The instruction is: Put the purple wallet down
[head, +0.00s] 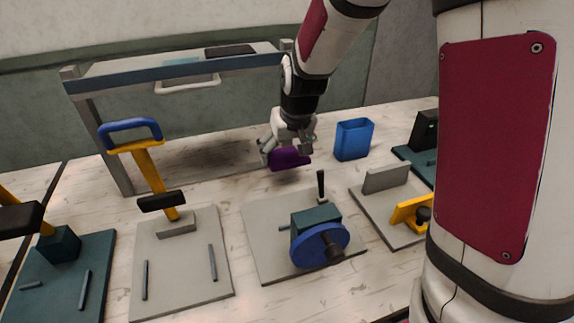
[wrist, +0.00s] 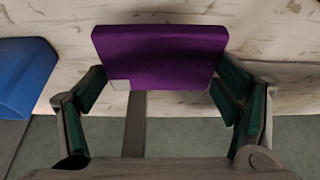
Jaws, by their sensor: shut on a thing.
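The purple wallet (head: 290,160) is held by my gripper (head: 288,143) near the back of the table in the head view. In the wrist view the wallet (wrist: 160,55) is a flat purple block with a small pale patch at its lower left corner. My gripper's fingers (wrist: 163,90) are on its left and right sides, shut on it. In the head view the wallet looks low over the wooden tabletop (head: 215,150). I cannot tell whether its lower edge touches the wood.
A blue open bin (head: 353,140) stands just right of the wallet; it also shows in the wrist view (wrist: 22,75). A raised shelf (head: 180,68) stands at the back left. Several plates with tools and fixtures (head: 260,265) fill the front. Bare wood lies left of the wallet.

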